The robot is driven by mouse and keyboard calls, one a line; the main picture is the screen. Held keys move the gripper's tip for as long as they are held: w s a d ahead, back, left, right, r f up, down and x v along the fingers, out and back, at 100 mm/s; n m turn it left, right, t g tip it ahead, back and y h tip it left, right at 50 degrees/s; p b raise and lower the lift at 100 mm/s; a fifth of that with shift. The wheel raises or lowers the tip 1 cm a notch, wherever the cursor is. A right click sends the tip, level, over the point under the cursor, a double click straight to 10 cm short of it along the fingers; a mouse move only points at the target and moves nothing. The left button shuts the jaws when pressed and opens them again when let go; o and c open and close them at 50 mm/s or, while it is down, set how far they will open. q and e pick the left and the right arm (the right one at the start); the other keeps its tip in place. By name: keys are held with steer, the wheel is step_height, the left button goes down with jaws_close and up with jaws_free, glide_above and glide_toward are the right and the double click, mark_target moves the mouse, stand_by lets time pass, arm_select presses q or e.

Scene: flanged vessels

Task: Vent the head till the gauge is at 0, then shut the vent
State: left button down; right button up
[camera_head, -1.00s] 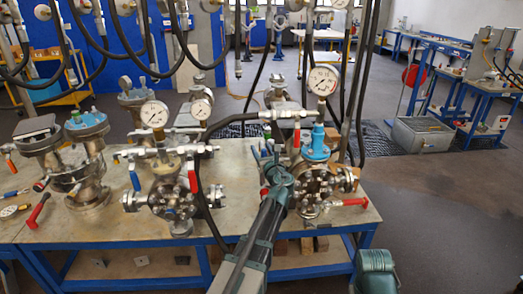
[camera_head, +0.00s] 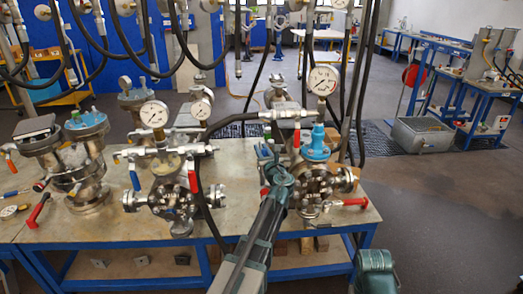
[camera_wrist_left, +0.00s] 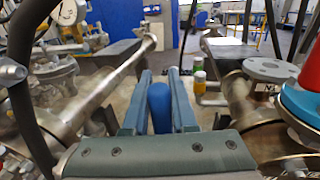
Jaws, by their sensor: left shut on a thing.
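The vessel (camera_head: 315,182) on the right of the bench has a blue-topped fitting (camera_head: 316,148) and a round white gauge (camera_head: 323,80) above its head. The gauge's needle is too small to read surely. My left gripper (camera_head: 266,153) is just left of this vessel's head. In the left wrist view its fingers (camera_wrist_left: 163,98) are shut on a blue lever handle (camera_wrist_left: 160,108), which stands between them. The lever's valve body is hidden behind the gripper. A red-handled lever (camera_head: 350,202) sticks out low on the vessel's right. My right gripper is not in view.
A second flanged vessel (camera_head: 172,190) with a gauge (camera_head: 154,114) and blue and red levers stands to the left. Black hoses (camera_head: 208,205) hang close to my left arm.

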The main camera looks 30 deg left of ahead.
arm_select(q)
steer(key=shift+s+a, duration=0.1)
steer(key=shift+a, duration=0.05)
stand_by(0.8)
steer(key=s+a+f+n+h+b, duration=0.3)
steer(key=f+n, duration=0.6)
steer(key=n, duration=0.6)
steer(key=shift+s+a+n+h+b, duration=0.4)
steer(key=shift+a+b, duration=0.55)
steer(key=shift+a, duration=0.8)
steer(key=shift+s+f, duration=0.15)
steer(key=c, duration=0.7)
jaws_free()
